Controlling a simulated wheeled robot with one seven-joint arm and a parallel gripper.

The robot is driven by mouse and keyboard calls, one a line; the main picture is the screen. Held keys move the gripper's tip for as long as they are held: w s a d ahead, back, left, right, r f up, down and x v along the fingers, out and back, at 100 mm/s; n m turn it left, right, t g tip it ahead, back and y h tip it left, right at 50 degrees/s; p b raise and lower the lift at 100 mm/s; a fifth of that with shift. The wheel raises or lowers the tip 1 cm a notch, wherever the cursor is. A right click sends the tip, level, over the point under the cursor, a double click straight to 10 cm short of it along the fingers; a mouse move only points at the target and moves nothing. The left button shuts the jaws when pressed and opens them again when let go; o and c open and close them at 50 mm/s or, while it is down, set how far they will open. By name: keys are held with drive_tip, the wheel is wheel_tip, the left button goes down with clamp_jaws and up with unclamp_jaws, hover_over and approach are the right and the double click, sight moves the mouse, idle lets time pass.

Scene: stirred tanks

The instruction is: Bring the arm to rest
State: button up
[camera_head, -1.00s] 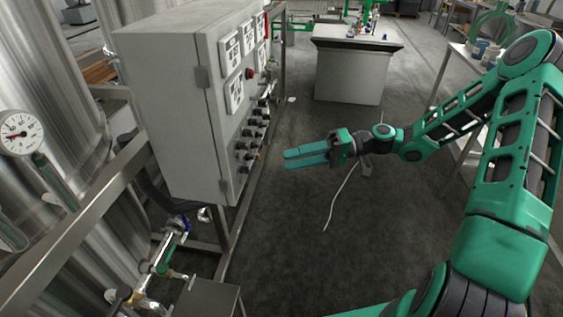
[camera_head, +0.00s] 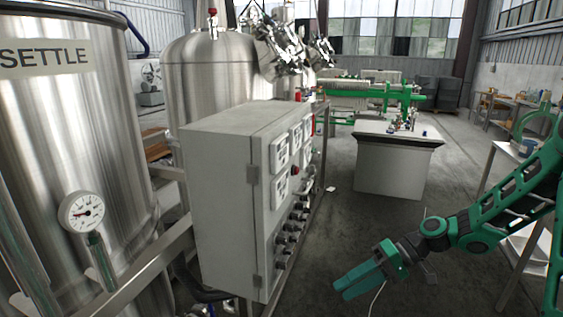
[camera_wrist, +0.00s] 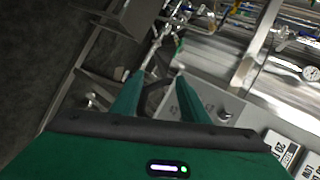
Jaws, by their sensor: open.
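My gripper (camera_head: 358,280) hangs in free air at the lower middle of the head view, to the right of the grey control cabinet. It is empty. My green arm reaches in from the right edge and is bent. In the wrist view, the two fingers of my gripper (camera_wrist: 155,88) stand apart with nothing between them. Past them the wrist view shows metal frame bars and pipework.
The control cabinet (camera_head: 222,205) with knobs and a red button stands to the left. A steel tank marked SETTLE (camera_head: 85,140) with a gauge (camera_head: 82,212) is farther left. A grey bench (camera_head: 392,165) stands behind. Dark floor lies between.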

drive_tip(key=s+d+r+m+h, duration=0.3)
drive_tip(key=s+d+h, duration=0.55)
drive_tip(key=d, duration=0.45)
drive_tip(key=s+d+r+m+h, duration=0.1)
drive_tip(key=s+d+r+m, duration=0.2)
drive_tip(key=s, duration=0.5)
drive_tip(key=s+d+r+m+t+h, duration=0.1)
drive_tip(key=s+d+r+m, duration=0.2)
drive_tip(key=s+d+r, duration=0.3)
drive_tip(key=s, duration=0.2)
drive_tip(key=shift+s+d+m+t+h, duration=0.3)
drive_tip(key=shift+d+h, duration=0.05)
drive_tip(key=shift+r, duration=0.1)
